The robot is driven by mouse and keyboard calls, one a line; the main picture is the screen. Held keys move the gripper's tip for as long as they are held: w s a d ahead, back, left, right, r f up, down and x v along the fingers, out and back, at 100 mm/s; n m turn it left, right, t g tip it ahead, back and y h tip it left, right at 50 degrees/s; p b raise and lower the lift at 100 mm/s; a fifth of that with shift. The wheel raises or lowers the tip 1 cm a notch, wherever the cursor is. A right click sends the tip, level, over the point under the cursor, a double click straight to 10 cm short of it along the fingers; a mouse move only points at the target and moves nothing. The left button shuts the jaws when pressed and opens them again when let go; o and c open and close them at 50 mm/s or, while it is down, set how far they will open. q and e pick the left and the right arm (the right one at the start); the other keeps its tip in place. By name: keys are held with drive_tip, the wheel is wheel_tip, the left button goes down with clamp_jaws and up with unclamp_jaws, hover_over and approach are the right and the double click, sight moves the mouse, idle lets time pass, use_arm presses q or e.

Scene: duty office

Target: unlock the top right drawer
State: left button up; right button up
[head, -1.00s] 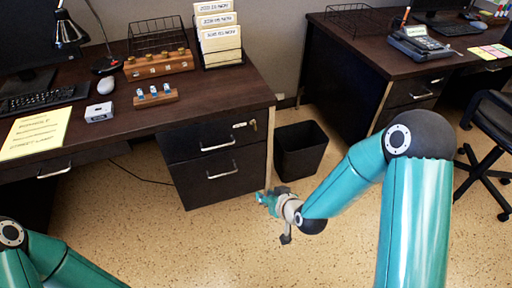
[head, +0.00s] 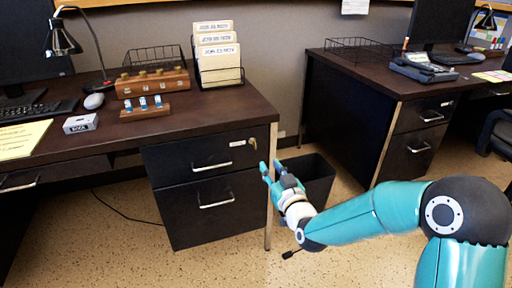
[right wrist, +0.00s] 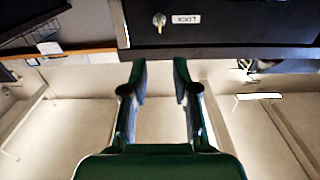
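The top right drawer (head: 205,163) is a dark front with a silver handle, shut in the left desk. A brass key (head: 252,143) sits in the lock at its right end. My left gripper is out of view.
A lower drawer (head: 215,205) is under the top one. A black waste bin (head: 318,178) stands behind my right gripper, close to the desk leg (head: 272,200). Stamps, a file holder (head: 220,77) and a lamp are on the desktop. The floor in front is clear.

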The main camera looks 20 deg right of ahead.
drive_tip(key=w, duration=0.4)
drive_tip(key=w+b, duration=0.1)
drive_tip(key=w, duration=0.7)
drive_tip(key=shift+w+a, duration=0.25)
drive_tip(key=shift+w, duration=0.15)
drive_tip(key=shift+c, duration=0.4)
clamp_jaws()
drive_tip(key=shift+f, duration=0.1)
